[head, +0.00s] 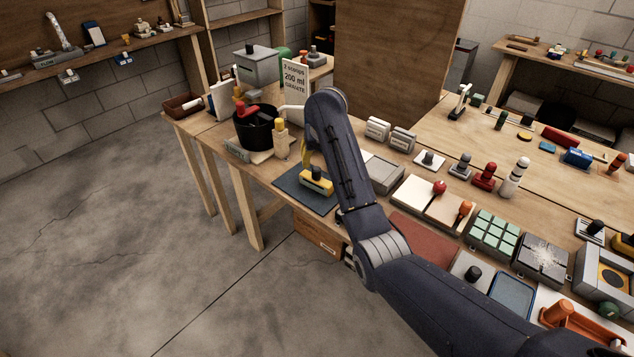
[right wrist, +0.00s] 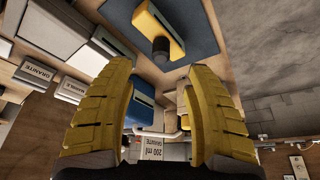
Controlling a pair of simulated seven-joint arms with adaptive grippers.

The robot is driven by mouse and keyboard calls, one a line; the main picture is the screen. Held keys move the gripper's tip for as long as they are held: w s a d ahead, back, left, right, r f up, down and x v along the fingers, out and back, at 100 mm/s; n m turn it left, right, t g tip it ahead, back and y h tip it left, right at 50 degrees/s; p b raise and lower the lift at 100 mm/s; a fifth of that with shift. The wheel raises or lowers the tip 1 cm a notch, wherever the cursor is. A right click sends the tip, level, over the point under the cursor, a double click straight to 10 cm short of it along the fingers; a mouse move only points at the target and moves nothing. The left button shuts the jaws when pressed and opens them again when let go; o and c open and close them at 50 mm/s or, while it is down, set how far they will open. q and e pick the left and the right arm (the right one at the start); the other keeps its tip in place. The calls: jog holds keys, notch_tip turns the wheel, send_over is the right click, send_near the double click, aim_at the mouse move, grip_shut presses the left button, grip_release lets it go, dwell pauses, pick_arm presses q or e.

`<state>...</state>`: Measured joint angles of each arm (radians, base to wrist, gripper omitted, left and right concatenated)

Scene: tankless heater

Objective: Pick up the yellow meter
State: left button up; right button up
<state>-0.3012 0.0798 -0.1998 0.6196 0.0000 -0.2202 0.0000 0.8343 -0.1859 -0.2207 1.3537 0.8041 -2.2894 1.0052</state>
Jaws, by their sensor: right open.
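The yellow meter (head: 316,181) has a dark knob and lies on a dark blue mat (head: 292,190) at the near edge of the bench. In the right wrist view the yellow meter (right wrist: 158,27) shows at the top with its dark knob pointing toward the fingers, on the blue mat (right wrist: 200,32). My right gripper (right wrist: 158,68) has its two yellow fingers spread wide, with nothing held between them. In the head view its arm hides most of it; a yellow part shows just above the meter. I cannot tell the exact gap. My left gripper is not in view.
A black bucket (head: 255,128) and a bottle with a yellow cap (head: 281,138) stand left of the mat. A sign (head: 295,78) stands behind. A grey tray (head: 377,172) lies to the right. Many small devices crowd the bench further right.

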aim_at(317, 170)
jog(key=shift+w+x, duration=0.1)
jog(key=shift+x, duration=2.6)
jog(key=shift+w+x, duration=0.15)
jog(key=shift+x, duration=2.55)
jog(key=shift+a+r, duration=0.1)
jog(key=shift+a, duration=0.05)
jog(key=shift+c, duration=0.4)
grip_shut()
